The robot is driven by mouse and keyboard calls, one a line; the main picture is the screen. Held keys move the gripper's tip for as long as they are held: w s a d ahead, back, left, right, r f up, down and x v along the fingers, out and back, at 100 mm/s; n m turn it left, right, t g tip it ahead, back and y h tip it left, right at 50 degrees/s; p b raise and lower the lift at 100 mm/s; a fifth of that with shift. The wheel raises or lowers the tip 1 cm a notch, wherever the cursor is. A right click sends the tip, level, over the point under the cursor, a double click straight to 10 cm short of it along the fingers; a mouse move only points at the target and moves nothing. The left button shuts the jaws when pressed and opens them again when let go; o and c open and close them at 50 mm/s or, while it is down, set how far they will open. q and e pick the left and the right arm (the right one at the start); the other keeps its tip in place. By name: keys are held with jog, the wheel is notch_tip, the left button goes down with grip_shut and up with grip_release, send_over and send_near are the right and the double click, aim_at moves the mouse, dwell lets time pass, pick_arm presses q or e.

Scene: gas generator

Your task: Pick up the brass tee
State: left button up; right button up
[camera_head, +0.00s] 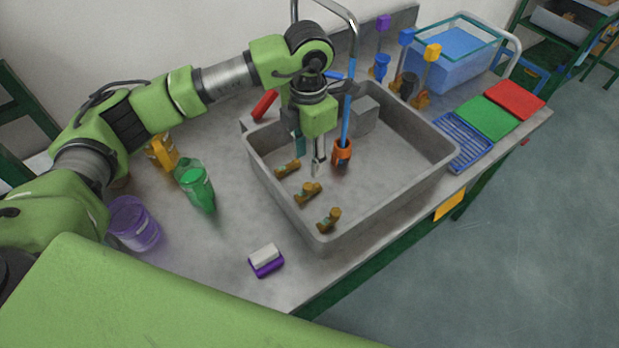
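Three small brass fittings lie in the grey tray (390,216): one at the back (288,168), one in the middle (308,193) and one at the front (329,220). They are too small to tell which is the brass tee. My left gripper (309,161) points down over the tray's left part, just behind and above the fittings. Its fingers are apart, and I see nothing between them. My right gripper is out of view.
An orange cup (342,154) with a blue stick stands right of the gripper. A green bottle (197,186), a purple container (134,224) and a white-and-purple block (266,260) are outside the tray. A blue rack (462,143) is at right.

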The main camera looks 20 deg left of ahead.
pick_arm(q)
jog(key=p, duration=0.1)
send_over(308, 186)
jog(key=f, duration=0.5)
jog(key=shift+s, duration=0.35)
jog(key=f, duration=0.1)
jog(key=f+p, duration=0.1)
jog(key=f, duration=0.1)
jog(key=shift+w, duration=0.25)
notch_tip(308, 186, down, 4)
jog(key=shift+w+r+p, duration=0.1)
jog(key=shift+p, duration=0.75)
grip_shut()
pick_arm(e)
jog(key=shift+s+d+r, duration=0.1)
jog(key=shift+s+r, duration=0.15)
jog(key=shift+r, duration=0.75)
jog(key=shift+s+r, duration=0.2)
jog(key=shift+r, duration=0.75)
